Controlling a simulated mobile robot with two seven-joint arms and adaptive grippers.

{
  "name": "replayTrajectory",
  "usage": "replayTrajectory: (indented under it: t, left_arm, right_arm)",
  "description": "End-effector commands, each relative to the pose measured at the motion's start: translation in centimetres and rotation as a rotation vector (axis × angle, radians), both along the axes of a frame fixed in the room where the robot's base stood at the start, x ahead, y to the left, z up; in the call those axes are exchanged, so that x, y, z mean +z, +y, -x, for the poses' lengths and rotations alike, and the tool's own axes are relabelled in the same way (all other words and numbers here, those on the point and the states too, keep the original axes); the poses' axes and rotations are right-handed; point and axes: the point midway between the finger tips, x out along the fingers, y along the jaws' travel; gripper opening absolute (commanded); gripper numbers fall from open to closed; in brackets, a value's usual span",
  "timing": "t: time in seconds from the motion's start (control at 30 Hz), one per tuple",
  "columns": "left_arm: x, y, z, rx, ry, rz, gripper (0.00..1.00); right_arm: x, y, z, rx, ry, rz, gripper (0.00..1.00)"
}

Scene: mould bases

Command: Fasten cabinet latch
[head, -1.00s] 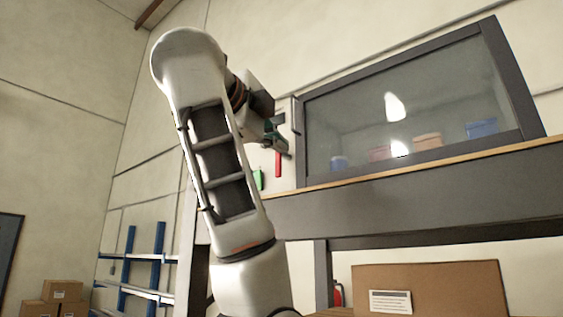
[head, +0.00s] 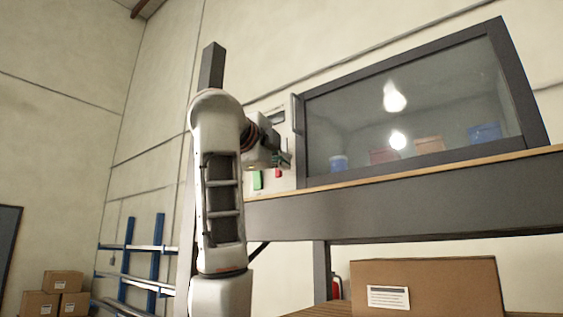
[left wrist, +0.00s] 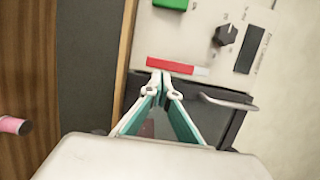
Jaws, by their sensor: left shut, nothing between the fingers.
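The cabinet (head: 538,105) has a dark-framed glass front and a pale control panel on its left; in the left wrist view this panel (left wrist: 190,40) fills the top. A red bar (left wrist: 170,64) with a pale end lies on the panel beside the door frame. It may be the latch; I cannot tell. In the head view only the lower end of the red bar (head: 278,173) shows below my gripper. My left gripper (head: 286,158) is shut and empty. Its fingertips (left wrist: 160,82) are right at the bar's edge; contact is unclear. My right gripper is out of view.
A bar handle (left wrist: 230,103) sticks out from the door frame close to my fingers. The panel also has a green block (left wrist: 170,4) and a black knob (left wrist: 227,35). A cardboard box (head: 425,285) stands below the bench (head: 400,200).

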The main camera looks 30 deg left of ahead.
Motion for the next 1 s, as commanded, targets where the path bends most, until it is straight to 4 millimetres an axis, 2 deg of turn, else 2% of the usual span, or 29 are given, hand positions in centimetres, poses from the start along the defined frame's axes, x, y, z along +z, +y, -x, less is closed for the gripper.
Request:
replayTrajectory:
  t: [0.37, 1.0]
  left_arm:
    - [-0.05, 0.07, 0.02, 0.001, -0.001, -0.009, 0.00]
    - [-0.39, 0.57, -0.04, 0.002, -0.009, -0.122, 0.00]
  right_arm:
    - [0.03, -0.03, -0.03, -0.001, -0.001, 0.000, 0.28]
    - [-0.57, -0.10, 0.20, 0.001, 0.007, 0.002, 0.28]
